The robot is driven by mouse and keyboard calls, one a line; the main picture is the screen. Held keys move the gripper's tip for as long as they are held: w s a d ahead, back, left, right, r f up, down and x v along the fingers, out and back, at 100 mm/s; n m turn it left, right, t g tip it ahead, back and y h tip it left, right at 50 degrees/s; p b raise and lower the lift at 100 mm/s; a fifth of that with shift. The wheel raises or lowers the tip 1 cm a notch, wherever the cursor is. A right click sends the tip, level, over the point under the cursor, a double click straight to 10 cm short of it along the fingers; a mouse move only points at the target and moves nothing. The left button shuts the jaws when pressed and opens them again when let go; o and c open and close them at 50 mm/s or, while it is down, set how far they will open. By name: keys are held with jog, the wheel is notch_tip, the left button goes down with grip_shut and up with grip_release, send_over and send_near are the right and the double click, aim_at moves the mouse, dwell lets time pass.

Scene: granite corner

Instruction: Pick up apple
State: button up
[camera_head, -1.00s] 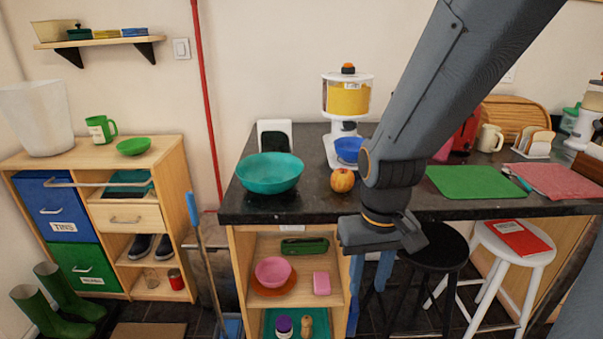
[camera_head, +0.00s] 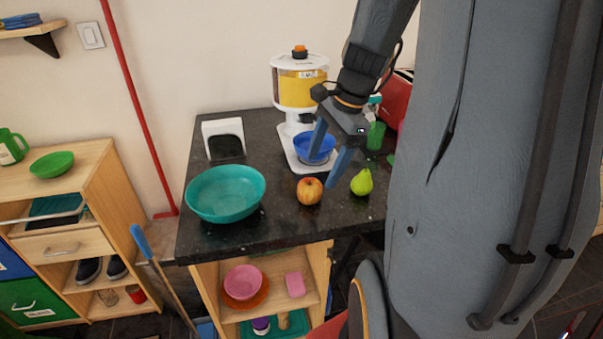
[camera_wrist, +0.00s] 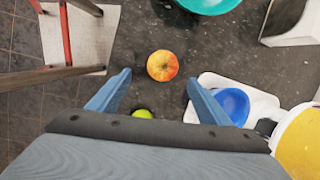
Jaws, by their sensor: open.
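The apple (camera_head: 310,191), red and yellow, stands on the dark granite counter (camera_head: 270,224) between the teal bowl and a green pear. In the wrist view the apple (camera_wrist: 162,65) lies beyond the fingertips, between their lines and a little right of centre. My gripper (camera_head: 328,164) is open, with two blue fingers spread and pointing down above the counter. It is empty, and the apple is apart from both fingers. In the wrist view my gripper (camera_wrist: 157,82) also shows its fingers wide apart.
The teal bowl (camera_head: 226,192) stands left of the apple. The green pear (camera_head: 361,182) is close on its right. Behind are a blue bowl (camera_head: 314,147) on a white dispenser (camera_head: 299,91) and a white box-shaped thing (camera_head: 223,139). The counter's front edge is near.

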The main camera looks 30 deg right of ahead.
aim_at(313, 182)
jog(key=x, duration=0.3)
jog(key=p+x, duration=0.1)
jog(key=x, duration=0.2)
jog(key=shift+w+a+f, duration=0.2)
jog(key=shift+w+a, duration=0.05)
jog(key=shift+w, duration=0.05)
jog(key=shift+w+f, duration=0.1)
jog(key=shift+f, duration=0.3)
